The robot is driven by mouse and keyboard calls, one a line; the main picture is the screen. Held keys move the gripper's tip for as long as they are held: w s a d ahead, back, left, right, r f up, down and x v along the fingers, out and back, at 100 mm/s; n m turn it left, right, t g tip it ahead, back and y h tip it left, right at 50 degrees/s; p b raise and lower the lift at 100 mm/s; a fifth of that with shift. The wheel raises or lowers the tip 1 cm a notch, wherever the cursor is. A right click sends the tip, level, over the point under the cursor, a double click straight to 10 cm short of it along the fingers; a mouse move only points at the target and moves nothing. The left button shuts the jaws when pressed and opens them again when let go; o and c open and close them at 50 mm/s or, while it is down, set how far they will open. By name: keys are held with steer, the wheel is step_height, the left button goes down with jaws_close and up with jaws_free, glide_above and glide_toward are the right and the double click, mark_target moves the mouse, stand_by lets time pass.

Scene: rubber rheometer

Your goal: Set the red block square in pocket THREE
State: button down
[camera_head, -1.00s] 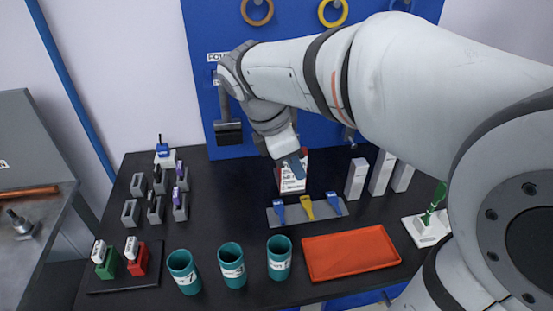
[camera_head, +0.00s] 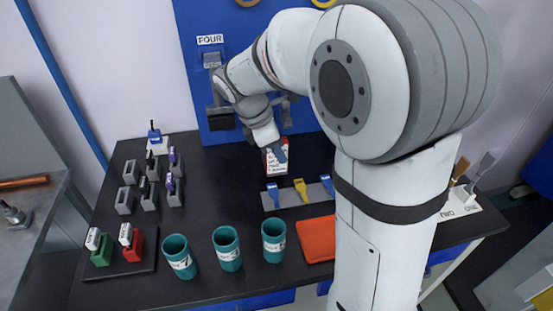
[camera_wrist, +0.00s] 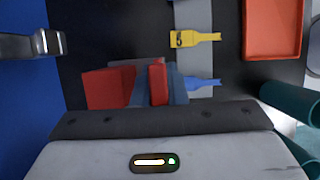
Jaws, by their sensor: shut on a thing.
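My gripper (camera_head: 279,150) is low over the back middle of the black table, pointing down. In the wrist view its two blue-grey fingers (camera_wrist: 157,72) are shut on a narrow red block (camera_wrist: 157,84). A wider red surface (camera_wrist: 108,88) lies beside the fingers on the left; whether it belongs to a separate thing I cannot tell. In the head view the fingers overlap a white, lettered box (camera_head: 276,164) with some red on it, and the held block is not distinct. I cannot make out a pocket marked THREE; a FOUR sign (camera_head: 210,39) is on the blue board.
Three teal cups (camera_head: 227,248) stand at the front, beside an orange-red tray (camera_head: 316,240). A grey rack (camera_head: 283,196) holds blue and yellow tools. Grey holders (camera_head: 149,197) stand at left, behind a black tray (camera_head: 101,270) with green and red holders.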

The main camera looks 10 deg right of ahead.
mark_target(284, 170)
steer(key=shift+w+f, duration=0.2)
steer(key=shift+f, duration=1.25)
steer(key=shift+f, duration=0.2)
steer(key=c, duration=1.5)
jaws_free()
steer(key=shift+o, duration=0.2)
